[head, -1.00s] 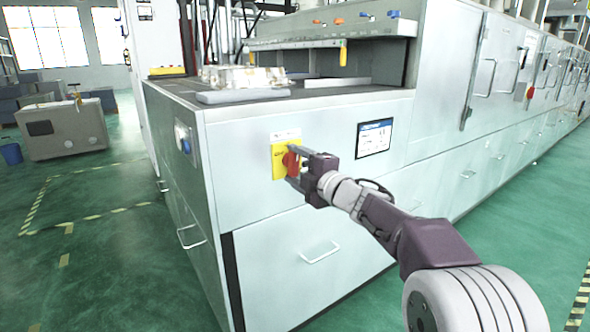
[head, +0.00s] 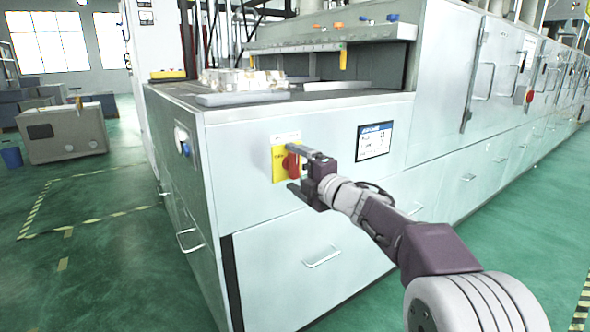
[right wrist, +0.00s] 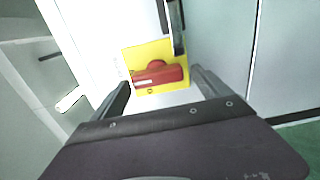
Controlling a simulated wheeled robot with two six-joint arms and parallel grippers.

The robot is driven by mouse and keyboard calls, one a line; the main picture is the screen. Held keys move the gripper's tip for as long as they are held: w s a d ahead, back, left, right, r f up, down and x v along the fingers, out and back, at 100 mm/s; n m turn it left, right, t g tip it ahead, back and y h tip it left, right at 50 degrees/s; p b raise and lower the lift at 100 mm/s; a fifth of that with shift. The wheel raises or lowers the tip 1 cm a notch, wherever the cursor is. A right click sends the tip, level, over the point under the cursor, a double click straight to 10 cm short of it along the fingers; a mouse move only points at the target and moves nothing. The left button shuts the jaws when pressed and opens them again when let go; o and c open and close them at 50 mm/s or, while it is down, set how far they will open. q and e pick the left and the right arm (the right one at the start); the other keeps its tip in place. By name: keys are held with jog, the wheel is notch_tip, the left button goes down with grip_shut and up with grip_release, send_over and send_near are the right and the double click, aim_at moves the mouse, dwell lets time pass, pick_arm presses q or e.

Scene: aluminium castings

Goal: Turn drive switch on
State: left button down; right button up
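The drive switch is a red rotary handle (head: 293,165) on a yellow plate (head: 278,164), fixed to the front of the pale grey cabinet. In the head view the handle stands roughly upright. My right gripper (head: 297,170) is at the switch, with one finger above the handle and one below. In the right wrist view the red handle (right wrist: 160,75) lies across the gap between the open fingers. The fingers look clear of the handle, and the gripper (right wrist: 158,92) holds nothing. My left gripper is not in view.
A display panel (head: 374,141) sits right of the switch, and a drawer handle (head: 322,257) lies below. Metal castings (head: 243,81) rest on the cabinet top.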

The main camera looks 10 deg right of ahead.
jog(key=shift+s+r, duration=0.1)
jog(key=p+v, duration=0.2)
jog(key=v, duration=0.7)
jog(key=shift+a, duration=0.1)
